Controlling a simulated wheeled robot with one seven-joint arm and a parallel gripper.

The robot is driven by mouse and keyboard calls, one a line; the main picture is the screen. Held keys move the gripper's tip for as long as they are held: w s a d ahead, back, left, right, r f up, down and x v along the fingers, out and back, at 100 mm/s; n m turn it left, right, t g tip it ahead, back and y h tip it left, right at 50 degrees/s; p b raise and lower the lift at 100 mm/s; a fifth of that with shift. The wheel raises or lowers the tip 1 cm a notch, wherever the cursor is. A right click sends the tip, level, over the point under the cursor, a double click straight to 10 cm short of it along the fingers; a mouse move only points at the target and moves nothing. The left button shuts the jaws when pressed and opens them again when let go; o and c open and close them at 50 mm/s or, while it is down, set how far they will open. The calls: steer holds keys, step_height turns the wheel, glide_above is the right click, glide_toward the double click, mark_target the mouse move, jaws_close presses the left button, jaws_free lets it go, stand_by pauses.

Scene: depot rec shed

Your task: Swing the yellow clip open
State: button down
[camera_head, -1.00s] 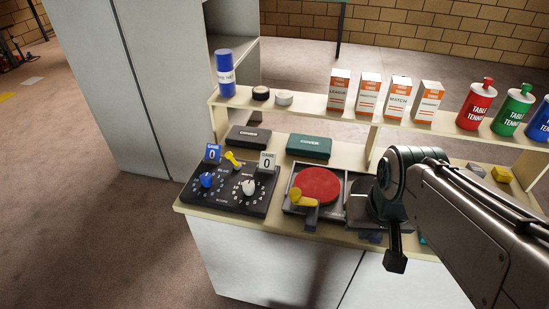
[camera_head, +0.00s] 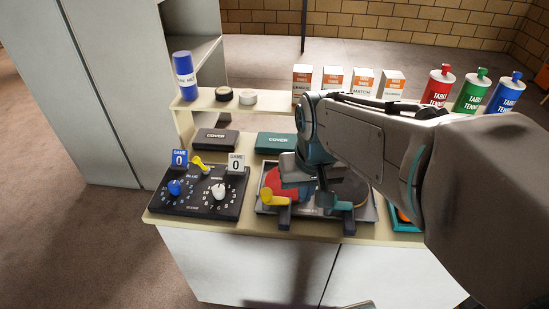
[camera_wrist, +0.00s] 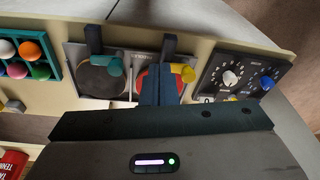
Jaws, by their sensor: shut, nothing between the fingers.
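The yellow clip (camera_head: 275,196) lies across the neck of the red paddle (camera_head: 271,180), which sits in a tray (camera_head: 262,209) on the counter, its dark handle toward the front edge. In the wrist view the clip (camera_wrist: 183,72) shows just right of the fingertips. My gripper (camera_head: 291,188) is shut and empty, pointing down over the red paddle. In the wrist view my gripper's fingers (camera_wrist: 162,68) are together and cover much of the paddle. Whether they touch the clip I cannot tell.
A dark paddle (camera_wrist: 103,82) with a teal clip (camera_wrist: 115,66) lies beside the red one. A scoreboard (camera_head: 197,205) with dials and a small yellow lever (camera_head: 200,164) stands left. Behind are cover cases (camera_head: 214,139) and a shelf with boxes (camera_head: 332,79) and bottles.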

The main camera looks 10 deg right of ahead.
steer(key=m+g, duration=0.2)
glide_above(275, 197)
steer(key=s+d, duration=0.3)
steer(key=d, duration=0.1)
steer(key=w+d+f+m+g, duration=0.1)
steer(key=w+f+g, duration=0.1)
steer(key=w+f, duration=0.5)
steer(key=w, duration=0.3)
steer(key=shift+w+d+m+g+y, duration=0.25)
steer(key=shift+d+m+g+y, duration=0.05)
steer(key=shift+d+y, duration=0.1)
steer(key=x, duration=1)
steer(key=shift+s+f, duration=0.1)
steer(key=shift+s, duration=0.1)
steer(key=shift+s+a+r+p, duration=0.15)
steer(key=shift+s+a+p, duration=0.1)
steer(key=shift+s, duration=0.25)
steer(key=shift+s+a+r+p, duration=0.1)
steer(key=shift+s+a+p, duration=0.15)
steer(key=shift+s, duration=0.3)
steer(key=shift+s+a+f, duration=0.1)
steer(key=shift+s+a, duration=0.15)
steer(key=shift+s, duration=0.4)
steer(key=shift+d, duration=0.1)
